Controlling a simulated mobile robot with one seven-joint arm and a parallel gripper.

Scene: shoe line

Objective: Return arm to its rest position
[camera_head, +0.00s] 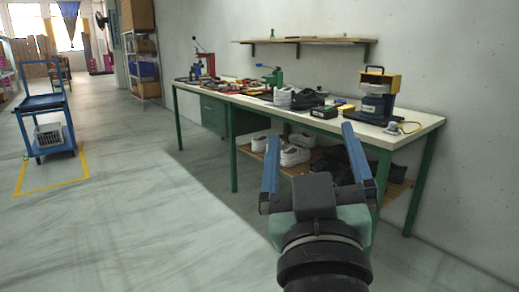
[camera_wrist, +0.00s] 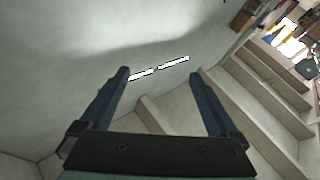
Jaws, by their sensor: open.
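My gripper (camera_head: 309,145) is open, with its two blue fingers spread wide and nothing between them. In the head view it is raised in front of the workbench, at the lower right of the middle. In the wrist view my gripper (camera_wrist: 158,75) is also open and empty, facing a pale wall (camera_wrist: 60,50) and grey steps (camera_wrist: 255,110). My arm's dark wrist runs down to the bottom edge of the head view and hides part of the floor and the bench's lower shelf.
A long workbench (camera_head: 425,122) with green legs stands along the right wall, bearing shoes (camera_head: 297,97), tools and a yellow-topped machine (camera_head: 378,92). A blue cart (camera_head: 42,103) stands at left. The floor between is clear.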

